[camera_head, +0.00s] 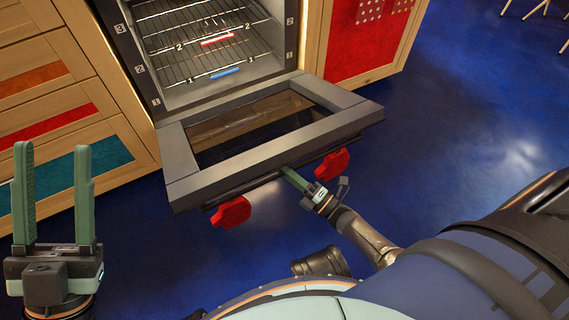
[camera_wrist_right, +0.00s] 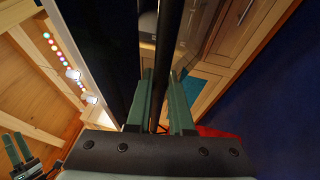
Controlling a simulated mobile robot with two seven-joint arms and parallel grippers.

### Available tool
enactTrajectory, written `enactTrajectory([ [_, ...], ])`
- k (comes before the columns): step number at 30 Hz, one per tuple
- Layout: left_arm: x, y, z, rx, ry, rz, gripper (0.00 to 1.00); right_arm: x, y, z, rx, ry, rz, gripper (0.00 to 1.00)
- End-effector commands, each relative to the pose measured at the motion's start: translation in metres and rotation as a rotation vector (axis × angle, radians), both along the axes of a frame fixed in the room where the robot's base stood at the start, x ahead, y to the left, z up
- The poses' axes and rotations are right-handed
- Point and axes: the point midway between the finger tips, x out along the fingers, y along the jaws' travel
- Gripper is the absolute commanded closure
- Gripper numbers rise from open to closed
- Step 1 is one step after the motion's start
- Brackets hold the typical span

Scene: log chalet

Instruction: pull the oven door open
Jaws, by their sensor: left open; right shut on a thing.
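The oven door (camera_head: 190,178) is folded down well away from the oven (camera_head: 146,62), which stands open with its wire racks showing. The door has a grey frame and a dark glass pane. Its dark handle bar (camera_head: 262,184) runs along the outer edge, with a red piece (camera_head: 231,212) near each end. My right gripper (camera_head: 293,179) is at the middle of this edge, shut on the handle; its green fingers also show in the right wrist view (camera_wrist_right: 165,105), around a dark bar. My left gripper (camera_head: 58,195) is open and empty, at the lower left, apart from the door.
Wooden drawers (camera_head: 45,75) with coloured fronts stand left of the oven, and a red-panelled cabinet (camera_head: 365,40) stands right of it. A red strip and a blue strip (camera_head: 226,72) lie in the oven racks.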

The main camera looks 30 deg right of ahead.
Motion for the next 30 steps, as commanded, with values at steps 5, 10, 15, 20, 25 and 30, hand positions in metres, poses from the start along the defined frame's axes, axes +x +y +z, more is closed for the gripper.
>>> enactTrajectory([
  [5, 0.0, 0.0, 0.0, 0.0, 0.001, 0.0, 0.5, 0.003, -0.001, -0.008, 0.002, -0.005, -0.004, 1.0],
  [10, 0.0, 0.0, 0.0, 0.001, 0.0, 0.001, 0.5, 0.002, -0.001, -0.015, 0.001, -0.007, -0.004, 1.0],
  [15, 0.0, 0.0, 0.0, 0.001, 0.0, 0.001, 0.5, 0.002, -0.001, -0.018, 0.001, -0.008, -0.004, 1.0],
  [20, 0.0, 0.0, 0.0, 0.001, 0.0, 0.001, 0.5, 0.002, -0.002, -0.018, 0.002, -0.009, -0.004, 1.0],
  [25, 0.0, 0.0, 0.0, 0.001, 0.0, 0.001, 0.5, 0.002, -0.002, -0.018, 0.001, -0.01, -0.004, 1.0],
  [30, 0.0, 0.0, 0.0, 0.001, 0.0, 0.001, 0.5, 0.002, -0.002, -0.018, 0.001, -0.01, -0.005, 0.73],
])
